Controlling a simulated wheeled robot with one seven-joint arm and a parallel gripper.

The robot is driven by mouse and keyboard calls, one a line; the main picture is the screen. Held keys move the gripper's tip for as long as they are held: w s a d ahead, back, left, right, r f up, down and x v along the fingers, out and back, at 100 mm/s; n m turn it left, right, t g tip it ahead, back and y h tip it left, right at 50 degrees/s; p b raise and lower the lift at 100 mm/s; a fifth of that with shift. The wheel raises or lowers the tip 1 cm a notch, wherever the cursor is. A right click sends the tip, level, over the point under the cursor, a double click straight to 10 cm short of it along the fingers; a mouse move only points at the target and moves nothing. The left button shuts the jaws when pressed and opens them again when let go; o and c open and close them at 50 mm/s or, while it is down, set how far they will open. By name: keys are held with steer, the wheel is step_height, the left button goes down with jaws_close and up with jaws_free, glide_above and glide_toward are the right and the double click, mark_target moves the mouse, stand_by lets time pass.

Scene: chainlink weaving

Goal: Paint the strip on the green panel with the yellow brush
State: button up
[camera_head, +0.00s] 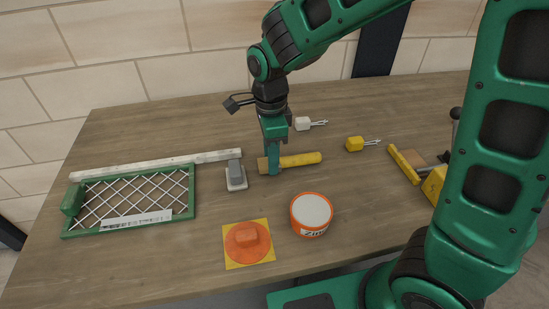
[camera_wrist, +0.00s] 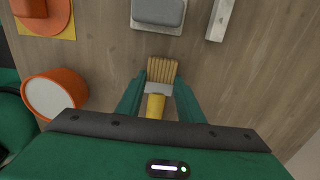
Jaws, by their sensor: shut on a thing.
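The yellow brush (camera_head: 300,160) lies level at the table's middle, its handle pointing right and its bristles left. My gripper (camera_head: 273,168) points down and is shut on the brush near its metal band. In the wrist view the bristles (camera_wrist: 162,70) stick out past my gripper (camera_wrist: 158,90), and the yellow handle (camera_wrist: 156,106) runs back under the palm. The green panel (camera_head: 193,192) lies on the left of the table, a green frame with a white wire lattice. A pale strip (camera_head: 135,221) with dark marks lies along its front edge. The brush is apart from the panel.
A grey block on a white base (camera_head: 236,176) stands between brush and panel. A long pale bar (camera_head: 205,158) lies behind the panel.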

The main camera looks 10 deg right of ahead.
step_height(320, 180, up, 4)
steer(key=shift+f, duration=0.25)
steer(key=s+a+r, duration=0.7)
steer(key=s+a, duration=0.1)
steer(key=shift+s+a+r, duration=0.15)
steer(key=o, duration=0.5)
steer(key=c, duration=0.5)
